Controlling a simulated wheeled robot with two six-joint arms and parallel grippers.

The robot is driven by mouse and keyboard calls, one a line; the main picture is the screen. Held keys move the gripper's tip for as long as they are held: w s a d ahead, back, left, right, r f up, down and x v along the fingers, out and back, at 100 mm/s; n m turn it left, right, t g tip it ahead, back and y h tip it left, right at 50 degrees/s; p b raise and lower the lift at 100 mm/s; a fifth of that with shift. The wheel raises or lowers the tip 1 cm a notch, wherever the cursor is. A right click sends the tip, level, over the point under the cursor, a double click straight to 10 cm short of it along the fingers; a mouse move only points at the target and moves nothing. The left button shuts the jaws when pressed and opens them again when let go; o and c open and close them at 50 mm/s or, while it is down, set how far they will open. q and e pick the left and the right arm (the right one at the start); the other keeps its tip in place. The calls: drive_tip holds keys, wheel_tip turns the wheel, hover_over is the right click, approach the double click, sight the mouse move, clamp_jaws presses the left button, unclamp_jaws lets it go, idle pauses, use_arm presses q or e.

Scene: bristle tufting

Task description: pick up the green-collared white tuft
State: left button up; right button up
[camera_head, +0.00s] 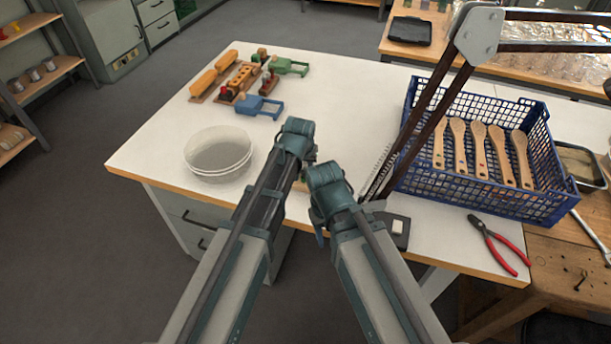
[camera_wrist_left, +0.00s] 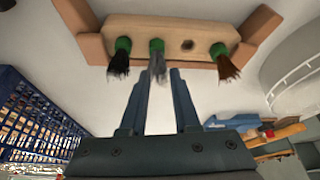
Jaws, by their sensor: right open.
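In the left wrist view, the green-collared white tuft (camera_wrist_left: 157,62) stands in the middle of a wooden holder (camera_wrist_left: 205,34), its pale bristles towards me. My left gripper (camera_wrist_left: 161,76) is open, its fingertips apart on either side of the bristle ends in the picture; I cannot tell whether they touch. A black tuft (camera_wrist_left: 119,62) with a green collar is to the left and a brown one (camera_wrist_left: 225,62) to the right, with an empty hole between white and brown. In the head view, my right gripper (camera_head: 319,230) is open and partly hidden by its own arm. The tufts are hidden there.
A white bowl (camera_head: 218,172) stands left of my arms. A blue crate (camera_head: 450,185) with wooden brush handles stands on the right, a dark frame beside it. Red-handled pliers (camera_head: 498,243) lie near the front edge. Coloured clamps and blocks (camera_head: 240,82) lie at the back left.

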use_arm(q)
drive_tip(key=shift+b+x, duration=0.6)
drive_tip(key=shift+x, duration=0.65)
drive_tip(key=shift+r, duration=0.1)
use_arm(e)
wheel_tip(320, 180, down, 2)
drive_tip(key=shift+f, duration=0.1)
use_arm(q)
clamp_jaws()
drive_tip(key=shift+r, duration=0.15)
wheel_tip(320, 180, up, 10)
drive_tip(key=p, duration=1)
use_arm(e)
wheel_tip(320, 180, up, 10)
